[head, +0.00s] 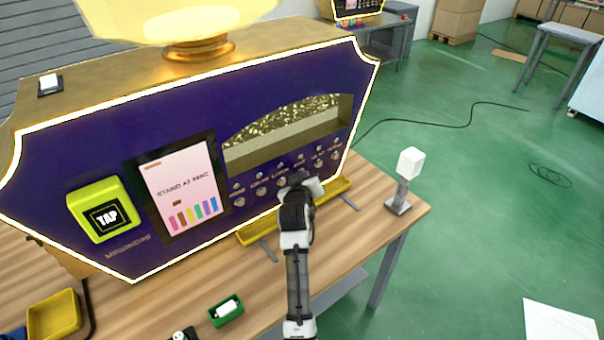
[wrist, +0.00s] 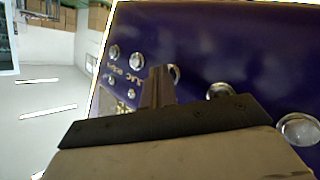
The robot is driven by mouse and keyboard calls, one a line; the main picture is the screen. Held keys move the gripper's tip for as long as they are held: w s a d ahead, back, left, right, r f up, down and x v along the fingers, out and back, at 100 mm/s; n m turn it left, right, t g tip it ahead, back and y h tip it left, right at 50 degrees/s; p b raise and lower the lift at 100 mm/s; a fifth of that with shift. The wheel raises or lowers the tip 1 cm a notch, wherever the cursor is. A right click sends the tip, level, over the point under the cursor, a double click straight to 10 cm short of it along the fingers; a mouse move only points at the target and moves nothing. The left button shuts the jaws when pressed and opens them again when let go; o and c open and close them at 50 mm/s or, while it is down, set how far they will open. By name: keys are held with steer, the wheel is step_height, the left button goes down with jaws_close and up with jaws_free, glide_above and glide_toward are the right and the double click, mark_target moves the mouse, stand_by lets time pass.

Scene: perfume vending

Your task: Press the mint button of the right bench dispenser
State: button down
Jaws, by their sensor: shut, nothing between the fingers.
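In the wrist view my shut, empty gripper (wrist: 158,85) points at the purple panel, just left of a partly hidden button (wrist: 175,73). I cannot tell whether the tips touch it. Other buttons show to the left (wrist: 137,60) and right (wrist: 220,91).
A yellow TAP pad (head: 104,210) and a screen (head: 181,188) are on the dispenser's left front. A yellow tray (head: 258,232) sits below the buttons.

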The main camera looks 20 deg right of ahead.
steer(key=shift+s, duration=0.1)
steer(key=shift+s+d+p, duration=0.3)
steer(key=shift+s, duration=0.4)
steer(key=shift+s+d+p, duration=0.2)
steer(key=shift+s+d, duration=0.1)
steer(key=shift+s, duration=0.5)
steer(key=shift+s+d+p, duration=0.25)
steer(key=shift+s, duration=0.5)
steer(key=shift+s+d+p, duration=0.2)
steer(key=shift+s+d, duration=0.1)
steer(key=shift+s, duration=0.5)
